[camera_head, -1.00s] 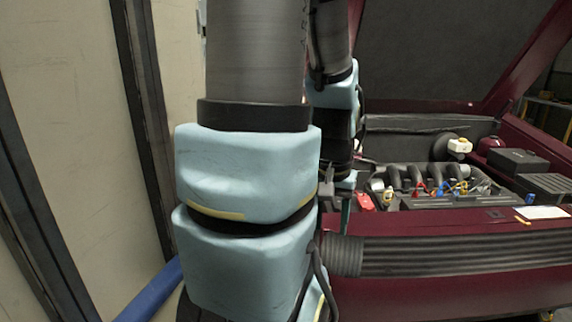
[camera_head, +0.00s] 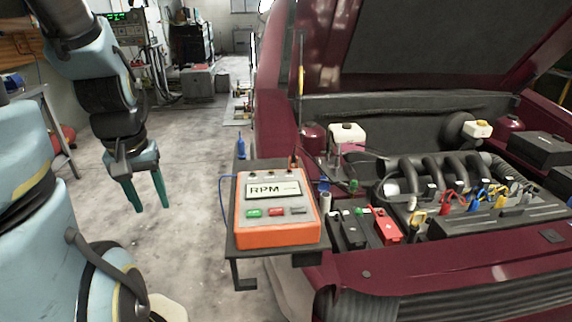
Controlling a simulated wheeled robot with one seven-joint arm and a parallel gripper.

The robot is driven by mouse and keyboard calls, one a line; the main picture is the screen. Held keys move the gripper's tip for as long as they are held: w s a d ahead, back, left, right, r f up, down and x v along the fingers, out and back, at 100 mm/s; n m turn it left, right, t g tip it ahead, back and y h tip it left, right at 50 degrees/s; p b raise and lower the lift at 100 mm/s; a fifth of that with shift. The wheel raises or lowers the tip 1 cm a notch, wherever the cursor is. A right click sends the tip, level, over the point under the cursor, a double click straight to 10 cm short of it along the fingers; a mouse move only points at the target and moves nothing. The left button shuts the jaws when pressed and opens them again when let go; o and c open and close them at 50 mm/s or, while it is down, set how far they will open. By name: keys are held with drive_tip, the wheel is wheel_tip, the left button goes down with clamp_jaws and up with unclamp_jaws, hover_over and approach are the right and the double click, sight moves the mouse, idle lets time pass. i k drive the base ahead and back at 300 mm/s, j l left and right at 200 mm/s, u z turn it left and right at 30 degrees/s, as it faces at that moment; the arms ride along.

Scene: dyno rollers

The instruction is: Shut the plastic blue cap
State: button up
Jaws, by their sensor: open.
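A small blue piece (camera_head: 323,186) shows beside a pale upright cylinder at the left side of the engine bay. It is too small to tell whether it is the plastic blue cap, or whether it is open or shut. Another blue item (camera_head: 240,146) stands upright behind the RPM meter. My gripper (camera_head: 150,203) points down over the floor at the left, with its two green fingers apart and nothing between them. It is left of the meter and apart from the car.
An orange RPM meter (camera_head: 277,222) sits on a dark tray (camera_head: 275,252) at the car's front corner. A white reservoir (camera_head: 347,134), a battery with a red cover (camera_head: 386,226) and several coloured clips are in the bay. The raised hood (camera_head: 450,40) overhangs it.

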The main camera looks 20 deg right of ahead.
sight(323, 186)
drive_tip(key=i+z, duration=0.1)
drive_tip(key=i, duration=0.3)
drive_tip(key=i+j+z, duration=0.15)
drive_tip(key=i, duration=0.3)
drive_tip(key=i+j+z, duration=0.1)
drive_tip(key=i, duration=0.3)
drive_tip(key=i+j+z, duration=0.25)
drive_tip(key=i+z, duration=0.25)
drive_tip(key=i+j+z, duration=0.25)
drive_tip(key=z, duration=0.2)
drive_tip(key=i+j+z, duration=0.25)
drive_tip(key=j+z, duration=0.25)
drive_tip(key=j, duration=0.1)
